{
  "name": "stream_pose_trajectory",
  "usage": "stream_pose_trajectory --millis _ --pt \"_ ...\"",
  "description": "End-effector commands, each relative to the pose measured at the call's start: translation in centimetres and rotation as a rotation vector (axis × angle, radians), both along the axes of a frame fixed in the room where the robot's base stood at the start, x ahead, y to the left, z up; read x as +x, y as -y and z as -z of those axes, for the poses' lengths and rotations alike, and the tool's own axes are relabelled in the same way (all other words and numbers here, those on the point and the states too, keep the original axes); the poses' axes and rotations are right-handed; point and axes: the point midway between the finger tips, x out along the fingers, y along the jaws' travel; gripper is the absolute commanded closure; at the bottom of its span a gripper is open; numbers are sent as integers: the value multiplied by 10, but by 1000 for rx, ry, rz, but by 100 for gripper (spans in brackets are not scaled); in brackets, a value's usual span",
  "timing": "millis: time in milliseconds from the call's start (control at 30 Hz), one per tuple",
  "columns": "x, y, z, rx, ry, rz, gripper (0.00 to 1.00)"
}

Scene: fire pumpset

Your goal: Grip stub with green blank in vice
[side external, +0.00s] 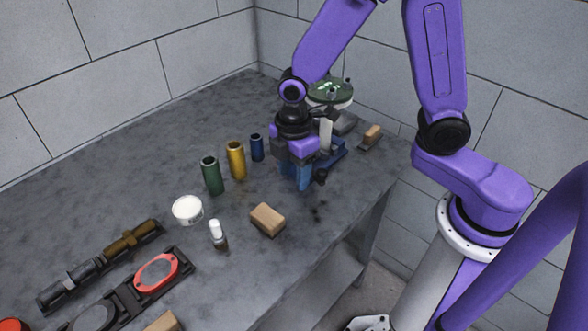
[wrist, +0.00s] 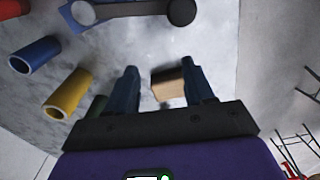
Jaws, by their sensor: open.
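The green blank (side external: 330,91), a round disc with small bolts, tops a pale upright stub (side external: 326,132) at the back right. The stub rises from the blue vice (side external: 333,158), partly hidden behind my gripper; I cannot tell how firmly its jaws hold it. A blue-grey part with a dark round knob (wrist: 181,12), probably of the vice, crosses the top of the wrist view. My gripper (side external: 299,184) points down in front of the vice. In the wrist view its two fingers (wrist: 163,86) are apart and nothing is held between them.
Green (side external: 212,175), yellow (side external: 236,160) and blue (side external: 257,147) tubes stand left of my gripper. A wooden block (side external: 267,219), a small bottle (side external: 218,235) and a white dish (side external: 187,209) lie nearer. Another block (side external: 370,136) is right of the vice. Tools fill the front left.

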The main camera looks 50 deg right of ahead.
Motion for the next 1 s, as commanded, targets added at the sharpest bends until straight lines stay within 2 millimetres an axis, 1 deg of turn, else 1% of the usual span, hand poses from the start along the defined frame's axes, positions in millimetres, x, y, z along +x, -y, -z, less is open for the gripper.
stream_pose_trajectory --millis 167,267,367,567,800,1000 --pt "0 0 -2 -1 -1 0 47" --pt "0 0 -9 0 0 0 47" --pt "0 0 -21 2 2 -1 47" --pt "0 0 -58 2 3 0 47" --pt "0 0 -107 3 5 0 47" --pt "0 0 -145 2 4 0 47"
